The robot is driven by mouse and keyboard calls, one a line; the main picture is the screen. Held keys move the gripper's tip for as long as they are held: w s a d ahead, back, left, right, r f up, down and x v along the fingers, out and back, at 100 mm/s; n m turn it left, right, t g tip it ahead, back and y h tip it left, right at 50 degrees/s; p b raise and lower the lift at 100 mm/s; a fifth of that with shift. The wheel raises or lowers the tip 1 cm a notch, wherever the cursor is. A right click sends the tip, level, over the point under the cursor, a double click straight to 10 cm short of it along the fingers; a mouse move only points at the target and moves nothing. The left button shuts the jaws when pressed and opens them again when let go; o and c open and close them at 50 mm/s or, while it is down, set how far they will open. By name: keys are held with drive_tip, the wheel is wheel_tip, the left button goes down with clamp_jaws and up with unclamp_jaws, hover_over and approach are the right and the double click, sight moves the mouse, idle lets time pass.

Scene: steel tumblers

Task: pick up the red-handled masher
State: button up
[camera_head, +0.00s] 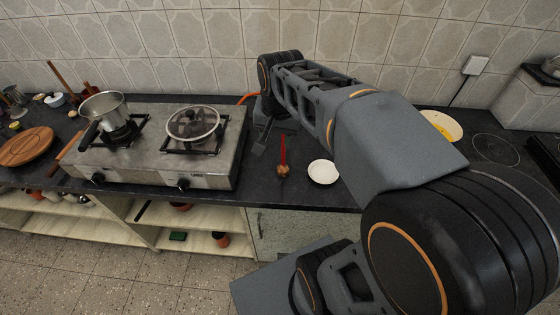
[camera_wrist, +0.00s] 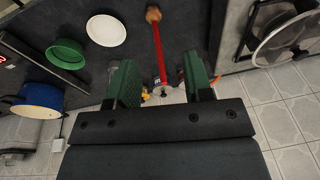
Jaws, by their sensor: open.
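The red-handled masher (camera_head: 283,152) lies on the dark counter just right of the stove, its brown round head toward the front edge. In the wrist view the masher (camera_wrist: 160,50) has its brown head at the top, and its red handle runs down toward the gap between my fingers. My gripper (camera_wrist: 161,82) is open, with a green-padded finger on each side of the handle's line. In the head view my gripper (camera_head: 262,136) is beside the masher, to its left and toward the wall. I cannot tell its height above the handle.
A white plate (camera_head: 322,172) lies right of the masher. The two-burner stove (camera_head: 160,150), with a pot (camera_head: 104,112) and a lidded pan (camera_head: 193,124), stands to the left. A green bowl (camera_wrist: 67,54) and a blue pot (camera_wrist: 38,98) show in the wrist view. The tiled wall is behind.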

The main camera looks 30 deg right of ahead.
drive_tip(key=w+d+r+m+g, duration=0.2)
drive_tip(key=w+d+r+m, duration=0.2)
drive_tip(key=w+d+m, duration=0.3)
drive_tip(key=m, duration=0.2)
hover_over(283, 151)
wheel_tip(283, 151, down, 7)
drive_tip(key=shift+w+d+f+p, duration=0.1)
drive_tip(key=shift+p, duration=0.2)
wheel_tip(283, 151, down, 6)
drive_tip(key=shift+w+f+p, duration=0.2)
drive_tip(key=shift+w+p, duration=0.05)
drive_tip(key=shift+p, duration=0.1)
drive_tip(key=shift+d, duration=0.1)
drive_tip(key=shift+c, duration=0.2)
clamp_jaws()
